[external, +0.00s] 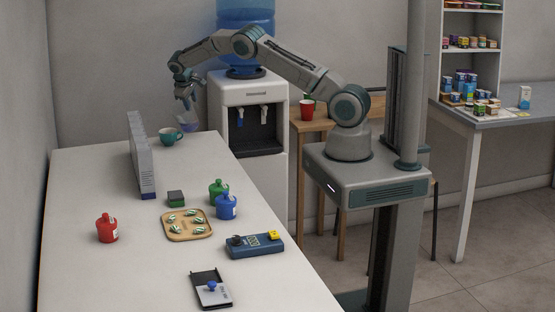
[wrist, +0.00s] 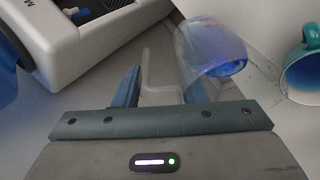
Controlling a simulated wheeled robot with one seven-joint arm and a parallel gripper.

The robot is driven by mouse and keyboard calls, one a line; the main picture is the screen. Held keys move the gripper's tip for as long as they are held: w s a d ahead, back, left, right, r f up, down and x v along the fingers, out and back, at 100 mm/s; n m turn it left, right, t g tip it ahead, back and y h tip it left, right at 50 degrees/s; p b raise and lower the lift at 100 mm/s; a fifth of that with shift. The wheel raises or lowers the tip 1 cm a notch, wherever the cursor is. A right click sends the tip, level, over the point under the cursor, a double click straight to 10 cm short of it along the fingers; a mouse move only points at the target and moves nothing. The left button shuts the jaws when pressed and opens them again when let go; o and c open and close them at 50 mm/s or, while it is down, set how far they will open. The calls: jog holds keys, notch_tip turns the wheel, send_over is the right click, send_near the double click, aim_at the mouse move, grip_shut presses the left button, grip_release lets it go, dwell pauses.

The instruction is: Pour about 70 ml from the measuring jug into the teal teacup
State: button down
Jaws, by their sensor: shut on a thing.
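My gripper (external: 183,91) is above the far end of the white counter, shut on the handle of the clear measuring jug (external: 187,121). The jug holds blue-violet liquid; in the wrist view it (wrist: 212,52) looks tilted, with the liquid towards its lower end. The jug is above and just right of the teal teacup (external: 170,137) in the external view. The teacup stands upright on the counter and also shows at the right edge of the wrist view (wrist: 294,68). Blue shows inside the cup. I cannot see a stream between jug and cup.
The water dispenser (external: 250,95) stands beyond the counter's far right corner, near my arm. A row of white boxes (external: 142,155) stands left of the cup. Bottles, a tray (external: 188,238) and a blue device (external: 254,246) are nearer. The counter's near left is clear.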

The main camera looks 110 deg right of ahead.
jog(key=shift+s+d+f+t+y+p, duration=0.2)
jog(key=shift+s+d+t+y+p, duration=0.15)
jog(key=shift+s+d, duration=0.2)
jog(key=shift+s+d+f+t+y+p, duration=0.15)
jog(key=shift+s+d+t+y+p, duration=0.05)
jog(key=shift+s+d+t+y, duration=0.3)
jog(key=shift+s+d+f+t+y, duration=0.35)
jog(key=shift+s, duration=0.05)
jog(key=shift+s+d+f+t+y+p, duration=0.2)
jog(key=shift+s+d+f+t+y, duration=0.2)
jog(key=shift+f+t+y, duration=0.15)
jog(key=shift+s+d+f+t+y+p, duration=0.2)
jog(key=shift+s+d+f+t+y, duration=0.15)
jog(key=shift+f+t+y, duration=0.15)
dwell(0.7)
jog(key=shift+a, duration=0.1)
